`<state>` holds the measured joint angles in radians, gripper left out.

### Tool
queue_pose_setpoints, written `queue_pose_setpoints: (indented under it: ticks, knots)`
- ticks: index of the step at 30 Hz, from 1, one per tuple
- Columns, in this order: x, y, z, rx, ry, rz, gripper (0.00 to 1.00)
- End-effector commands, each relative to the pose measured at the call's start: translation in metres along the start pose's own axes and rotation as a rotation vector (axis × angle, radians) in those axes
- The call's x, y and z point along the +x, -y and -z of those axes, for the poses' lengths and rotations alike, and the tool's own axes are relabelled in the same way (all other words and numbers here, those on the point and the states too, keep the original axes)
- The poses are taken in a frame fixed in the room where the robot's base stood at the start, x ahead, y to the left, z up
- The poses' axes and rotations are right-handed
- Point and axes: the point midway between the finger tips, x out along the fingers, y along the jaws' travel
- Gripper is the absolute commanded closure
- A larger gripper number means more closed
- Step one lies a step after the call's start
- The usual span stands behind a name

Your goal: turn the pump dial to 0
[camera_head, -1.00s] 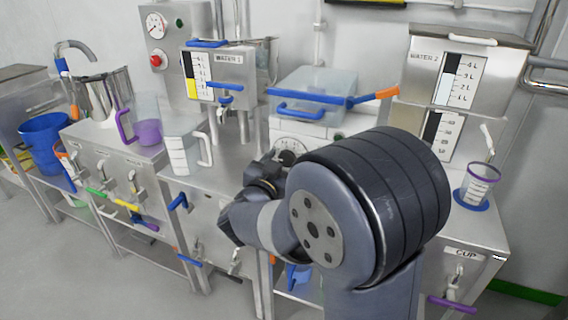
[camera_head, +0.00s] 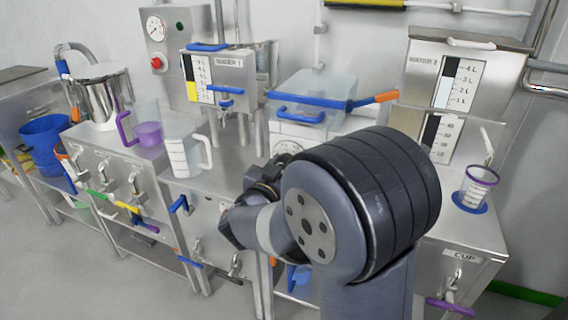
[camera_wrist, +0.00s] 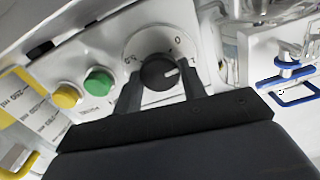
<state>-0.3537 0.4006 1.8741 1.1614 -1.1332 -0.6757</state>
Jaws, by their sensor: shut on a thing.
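The black round pump dial (camera_wrist: 158,72) shows in the wrist view on a pale panel with a printed scale. Its white pointer mark points right, toward a numeral at the right of the scale; the 0 is printed above and right of the dial, and a 5.0 to its left. My gripper (camera_wrist: 160,88) has one black finger on each side of the dial and is shut on it. In the head view my gripper (camera_head: 265,172) is at the front of the pump (camera_head: 300,131), and the dial is mostly hidden by my arm.
A green button (camera_wrist: 98,81) and a yellow button (camera_wrist: 67,96) sit left of the dial. A clear tub with a blue handle (camera_head: 318,92) stands on the pump. A clear measuring jug (camera_head: 183,152) stands on the bench to the left.

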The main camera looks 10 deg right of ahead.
Motion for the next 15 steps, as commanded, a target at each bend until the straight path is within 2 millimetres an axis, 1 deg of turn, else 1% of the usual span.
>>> queue_pose_setpoints:
  ticks: [1, 6, 15]
  knots:
    - [0.0001, 0.0003, 0.0038, -0.025, 0.002, -0.001, 0.83]
    - [0.0002, 0.0008, 0.006, -0.133, 0.002, -0.001, 0.83]
    - [0.0002, 0.001, 0.0048, -0.356, 0.003, -0.001, 0.83]
